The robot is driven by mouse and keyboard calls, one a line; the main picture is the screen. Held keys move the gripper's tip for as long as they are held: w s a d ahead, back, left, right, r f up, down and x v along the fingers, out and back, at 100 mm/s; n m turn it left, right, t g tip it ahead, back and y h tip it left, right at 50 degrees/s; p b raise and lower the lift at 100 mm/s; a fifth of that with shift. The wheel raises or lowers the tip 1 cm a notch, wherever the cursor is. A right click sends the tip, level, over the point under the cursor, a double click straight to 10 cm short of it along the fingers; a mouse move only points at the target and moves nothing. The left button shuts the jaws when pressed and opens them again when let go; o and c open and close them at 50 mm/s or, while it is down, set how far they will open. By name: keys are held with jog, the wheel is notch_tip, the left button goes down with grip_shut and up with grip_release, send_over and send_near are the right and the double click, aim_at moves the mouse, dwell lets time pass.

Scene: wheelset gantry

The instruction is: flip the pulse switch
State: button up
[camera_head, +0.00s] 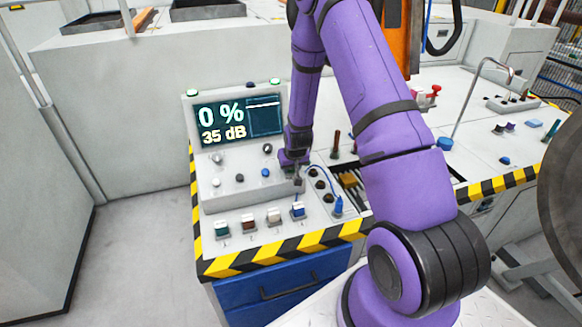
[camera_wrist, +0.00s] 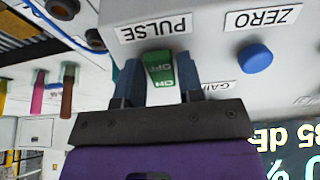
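The pulse switch (camera_wrist: 160,68) is a green rocker marked OFF and ON, below an upside-down PULSE label (camera_wrist: 155,28) in the wrist view. My gripper (camera_wrist: 158,75) has its two dark blue fingers apart, one on each side of the switch. A narrow gap seems to show beside the switch, and I cannot tell whether a finger touches it. In the head view my gripper (camera_head: 297,178) is at the right end of the grey console's sloped panel (camera_head: 225,190) and hides the switch there.
A blue ZERO button (camera_wrist: 255,58) sits beside the switch. The console display (camera_head: 238,118) reads 0 % and 35 dB. Several coloured samples, including a green one (camera_head: 222,230), stand along the front ledge. A blue probe (camera_head: 338,205) with a cable is close to my gripper.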

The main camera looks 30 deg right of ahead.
jog(key=c, duration=0.5)
jog(key=shift+s+f+t, duration=0.1)
jog(key=shift+f+t, duration=0.05)
jog(key=shift+t, duration=0.65)
jog(key=o, duration=0.9)
jog(key=shift+o, duration=0.2)
jog(key=v, duration=1)
jog(key=shift+s+a+r, duration=0.2)
jog(key=shift+a+r, duration=0.05)
jog(key=shift+r, duration=0.1)
